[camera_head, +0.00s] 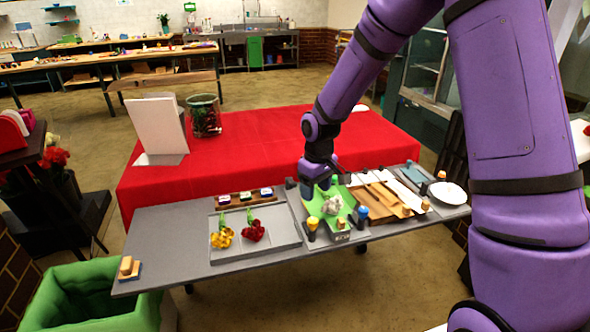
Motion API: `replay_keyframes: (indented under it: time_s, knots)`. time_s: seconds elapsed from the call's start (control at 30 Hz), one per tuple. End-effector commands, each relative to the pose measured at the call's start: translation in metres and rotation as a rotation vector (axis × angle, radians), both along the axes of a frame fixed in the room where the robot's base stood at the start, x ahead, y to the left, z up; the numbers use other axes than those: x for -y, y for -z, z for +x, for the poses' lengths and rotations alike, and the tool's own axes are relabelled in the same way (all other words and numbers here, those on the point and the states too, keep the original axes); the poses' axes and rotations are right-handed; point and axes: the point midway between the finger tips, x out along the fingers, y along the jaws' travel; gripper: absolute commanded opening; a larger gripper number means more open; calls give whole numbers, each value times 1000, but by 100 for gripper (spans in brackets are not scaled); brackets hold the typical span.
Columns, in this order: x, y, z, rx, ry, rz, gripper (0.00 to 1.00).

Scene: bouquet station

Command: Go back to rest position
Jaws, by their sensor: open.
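My purple arm reaches down from the upper right, and my gripper (326,183) hangs over the middle of the grey work table (175,236). It is small and dark in this view, with nothing visible between its fingers. Just below it is a green mat (314,205) with a whitish flower-like piece (332,204) on it. I cannot tell whether the gripper touches the mat.
A shallow grey tray (272,251) holds a yellow flower (222,238) and a red flower (253,231). Wooden strips (375,201) and a white plate (449,193) lie to the right. A red-covered table (250,150) stands behind; a green bin (60,292) sits front left.

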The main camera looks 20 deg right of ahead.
Motion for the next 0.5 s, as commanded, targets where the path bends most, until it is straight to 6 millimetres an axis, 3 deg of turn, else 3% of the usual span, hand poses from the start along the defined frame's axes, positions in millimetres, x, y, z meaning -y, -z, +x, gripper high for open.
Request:
replay_keyframes:
  time_s: [0.13, 0.23, 0.5]
  knots:
    - [1, -5, -1, 5, 3, -3, 59]
    - [5, -21, -5, 23, 18, -14, 59]
    - [22, -102, -40, 110, 100, -55, 59]
